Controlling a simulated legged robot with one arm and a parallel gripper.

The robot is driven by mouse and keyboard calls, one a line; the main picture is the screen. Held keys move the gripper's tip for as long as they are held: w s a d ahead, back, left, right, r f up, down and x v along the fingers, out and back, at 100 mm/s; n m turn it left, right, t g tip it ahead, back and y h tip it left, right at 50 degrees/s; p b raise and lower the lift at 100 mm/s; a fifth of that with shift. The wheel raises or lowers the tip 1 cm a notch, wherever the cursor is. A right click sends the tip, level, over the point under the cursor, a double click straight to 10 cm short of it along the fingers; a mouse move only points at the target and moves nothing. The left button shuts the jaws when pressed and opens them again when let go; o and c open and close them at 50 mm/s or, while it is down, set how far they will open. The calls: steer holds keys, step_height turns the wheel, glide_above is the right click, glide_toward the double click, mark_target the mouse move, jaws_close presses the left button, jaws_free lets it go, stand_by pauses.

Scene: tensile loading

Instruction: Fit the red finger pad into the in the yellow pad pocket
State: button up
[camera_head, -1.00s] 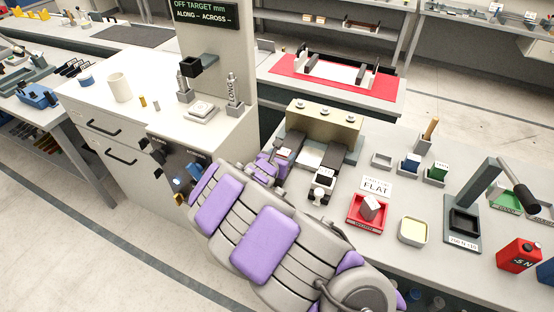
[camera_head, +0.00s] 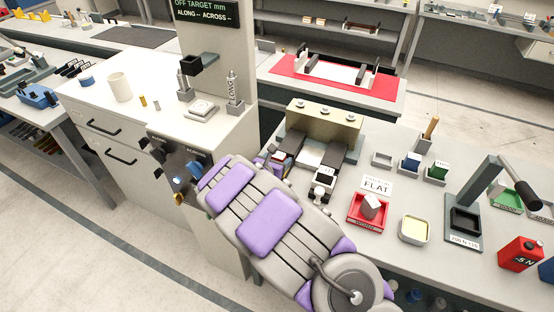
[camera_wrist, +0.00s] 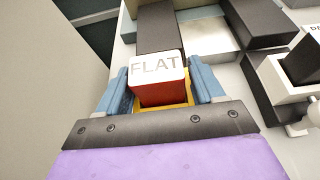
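In the wrist view the red finger pad (camera_wrist: 158,93) is a red block with a white top marked FLAT. It sits between the two blue fingers of my gripper (camera_wrist: 161,86), which look closed on its sides; exact contact is hard to see. A yellow edge, seemingly the yellow pad pocket (camera_wrist: 181,104), shows around the pad's lower part. I cannot tell whether the pad is inside it or above it.
Dark grey bars lie beyond the pad in the wrist view (camera_wrist: 158,28). A red tray (camera_head: 358,217) with a block, a tray with a cream insert (camera_head: 413,238) and a black-handled press (camera_head: 482,197) stand right. The white cabinet (camera_head: 140,130) stands close on the left.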

steer(key=shift+o, duration=0.7)
steer(key=shift+w+f, duration=0.1)
steer(key=shift+w, duration=0.2)
steer(key=shift+s+a+r, duration=0.35)
steer(key=shift+s, duration=0.15)
steer(key=p+v, duration=0.2)
steer(key=v, duration=0.9)
steer(key=d+r+m+g+h, duration=0.1)
steer(key=d+r+m+h, duration=0.1)
steer(key=d+r+m, duration=0.45)
steer(key=d+r+m+g+h, duration=0.1)
steer(key=d+r+m+h, duration=0.15)
steer(key=d, duration=0.65)
steer(key=s+d+r+m+g+h, duration=0.1)
steer(key=s+d+r+m+g, duration=0.3)
steer(key=d, duration=0.3)
steer(key=s+d+r+m+g+h, duration=0.1)
steer(key=s+d+m+g, duration=0.1)
steer(key=s+d+m, duration=0.3)
steer(key=s+d+m+g+y, duration=0.2)
steer(key=s+d+m+g, duration=0.15)
steer(key=s, duration=0.45)
steer(key=s+d+m+g+y, duration=0.25)
steer(key=s+m, duration=0.25)
steer(key=s, duration=0.4)
steer(key=s+a+m+y, duration=0.5)
steer(key=s+a, duration=0.5)
steer(key=s, duration=0.3)
steer(key=shift+s+g+y, duration=0.3)
steer(key=shift+y, duration=0.5)
